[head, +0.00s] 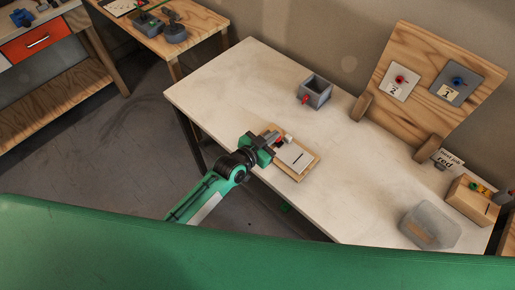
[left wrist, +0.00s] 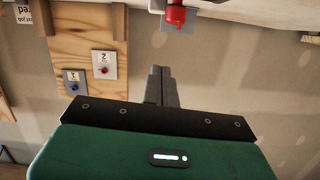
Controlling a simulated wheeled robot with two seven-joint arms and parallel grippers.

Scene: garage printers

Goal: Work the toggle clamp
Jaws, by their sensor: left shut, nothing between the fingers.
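The toggle clamp (head: 279,141), a small mechanism with a red part, sits at the upper end of a wooden board (head: 309,172) on the pale table. The board also carries a white card (head: 296,158) with a dark stroke. My left gripper (head: 271,137) is right at the clamp and partly covers it. Its fingers are together and empty, as the left wrist view (left wrist: 161,86) also shows. Whether they touch the clamp, and how its lever stands, I cannot tell. The left wrist view shows a red part against grey at its top edge. My right gripper is not in view.
A grey open box (head: 316,91) with a red knob stands behind the clamp. A wooden panel (head: 424,60) with two knob plates stands at the back. A grey bin (head: 430,226) and a wooden block (head: 470,200) are at the right. The table's middle (head: 350,175) is clear.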

